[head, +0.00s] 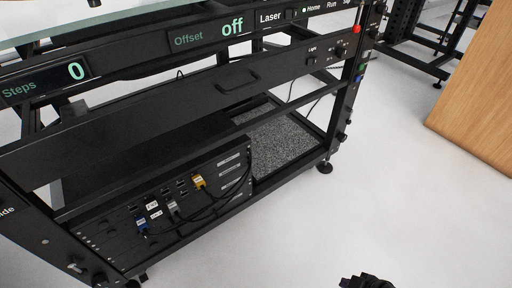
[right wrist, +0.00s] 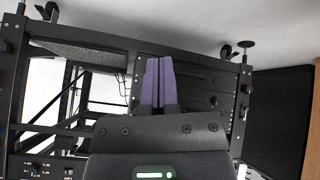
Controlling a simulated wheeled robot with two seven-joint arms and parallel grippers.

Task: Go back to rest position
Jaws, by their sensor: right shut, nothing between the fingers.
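My right gripper (head: 366,281) shows only as a small dark piece at the bottom edge of the head view, apart from the black turntable frame (head: 290,165). In the right wrist view its two purple fingers (right wrist: 159,82) are pressed together with nothing between them. The same dark frame (right wrist: 100,48) shows behind the fingers, upside down in that view. My left gripper is in neither view.
The front panel has a "Steps 0" display (head: 75,72), an "Offset off" display (head: 205,33) and a red button (head: 357,29). A computer unit (head: 170,205) with cables sits low inside. A wooden panel (head: 475,95) stands right. White floor (head: 400,190) between is clear.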

